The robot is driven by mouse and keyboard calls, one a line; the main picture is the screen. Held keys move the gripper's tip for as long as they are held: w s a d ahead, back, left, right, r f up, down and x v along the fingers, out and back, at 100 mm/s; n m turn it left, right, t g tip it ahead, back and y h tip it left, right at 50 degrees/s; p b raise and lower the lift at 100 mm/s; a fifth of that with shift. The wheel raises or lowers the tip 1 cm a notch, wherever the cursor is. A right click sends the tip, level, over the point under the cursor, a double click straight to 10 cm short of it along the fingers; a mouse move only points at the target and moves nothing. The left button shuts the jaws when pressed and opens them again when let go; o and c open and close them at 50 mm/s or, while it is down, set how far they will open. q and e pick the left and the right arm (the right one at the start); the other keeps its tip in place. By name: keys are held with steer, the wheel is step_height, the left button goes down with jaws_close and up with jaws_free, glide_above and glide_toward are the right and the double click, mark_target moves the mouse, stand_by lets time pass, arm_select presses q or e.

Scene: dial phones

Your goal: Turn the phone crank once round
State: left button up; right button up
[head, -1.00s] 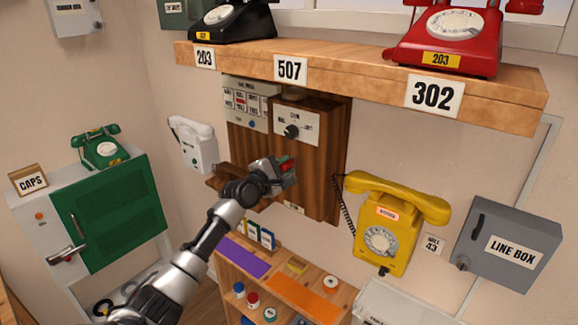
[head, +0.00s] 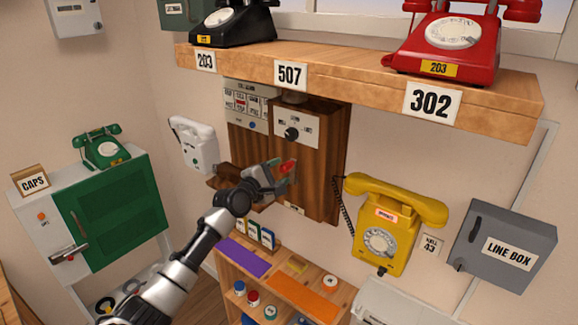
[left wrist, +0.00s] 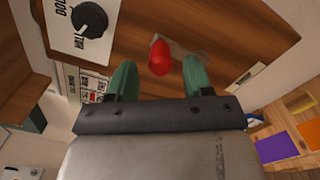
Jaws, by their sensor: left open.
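The wooden wall phone (head: 325,160) hangs under the shelf, with a black knob (head: 291,133) on its white plate; the knob also shows in the left wrist view (left wrist: 89,20). The crank's red handle (head: 288,166) stands out from the wooden front. In the left wrist view the red handle (left wrist: 159,57) lies between and just beyond my green fingertips, on a grey metal arm (left wrist: 190,52). My left gripper (head: 280,172) is open in front of it, and the fingers (left wrist: 158,82) are apart on either side. Whether they touch it I cannot tell. My right gripper is not in view.
A wooden shelf (head: 350,78) with a black phone (head: 232,22) and a red phone (head: 450,40) juts out above. A yellow phone (head: 388,230) and a grey line box (head: 507,247) are on the right. A small shelf unit (head: 285,275) stands below.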

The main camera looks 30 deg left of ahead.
arm_select(q)
steer(key=shift+s+a+p, duration=0.15)
steer(key=shift+s+p, duration=0.7)
steer(key=shift+s, duration=1.25)
